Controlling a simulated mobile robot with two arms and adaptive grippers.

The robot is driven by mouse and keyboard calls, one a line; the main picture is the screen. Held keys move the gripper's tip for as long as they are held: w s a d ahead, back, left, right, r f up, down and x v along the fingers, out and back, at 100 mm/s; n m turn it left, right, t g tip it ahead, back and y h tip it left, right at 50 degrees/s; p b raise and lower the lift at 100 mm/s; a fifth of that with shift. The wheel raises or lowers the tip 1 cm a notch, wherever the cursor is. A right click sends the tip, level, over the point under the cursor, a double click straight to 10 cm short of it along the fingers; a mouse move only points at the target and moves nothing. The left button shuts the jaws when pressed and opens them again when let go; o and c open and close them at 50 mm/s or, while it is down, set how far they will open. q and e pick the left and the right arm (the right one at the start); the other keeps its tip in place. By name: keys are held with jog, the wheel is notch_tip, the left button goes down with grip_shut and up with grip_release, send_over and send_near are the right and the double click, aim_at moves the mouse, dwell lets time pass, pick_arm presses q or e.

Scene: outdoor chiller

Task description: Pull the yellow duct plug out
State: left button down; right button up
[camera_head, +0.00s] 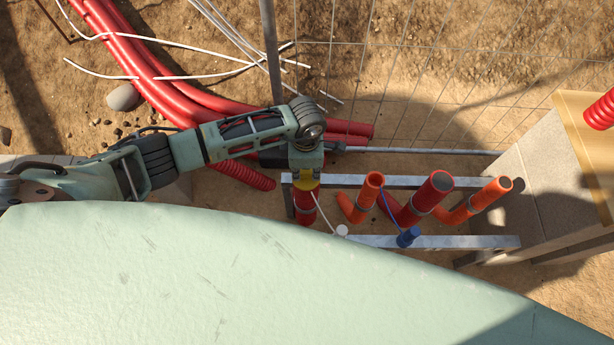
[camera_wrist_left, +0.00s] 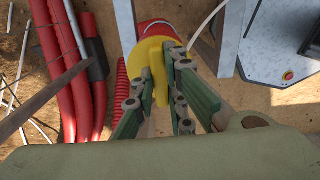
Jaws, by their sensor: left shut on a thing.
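The yellow duct plug (camera_head: 306,183) is at the mouth of the leftmost red duct (camera_head: 305,212) in the metal frame. In the left wrist view the plug (camera_wrist_left: 149,62) shows as a yellow disc with a raised grip, against the red duct end (camera_wrist_left: 153,29). My left gripper (camera_wrist_left: 166,72) is shut on the plug's grip, one finger on each side. In the head view my left gripper (camera_head: 306,168) is over the plug and partly hides it. I cannot tell how deep the plug sits. My right gripper is not in view.
More orange and red ducts (camera_head: 430,195) stand in the frame to the right, with a blue cap (camera_head: 408,237) on its front rail (camera_head: 460,242). A block with a wooden top (camera_head: 585,140) is at the right. Wire mesh (camera_head: 430,70) and long red pipes (camera_head: 160,75) lie behind.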

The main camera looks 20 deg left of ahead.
aim_at(306, 172)
pick_arm(q)
jog(key=shift+r+p, duration=0.3)
jog(key=shift+r, duration=0.15)
jog(key=shift+r+p, duration=2.1)
jog(key=shift+r, duration=0.7)
jog(key=c, duration=2.4)
grip_release()
jog(key=shift+c, duration=0.2)
grip_shut()
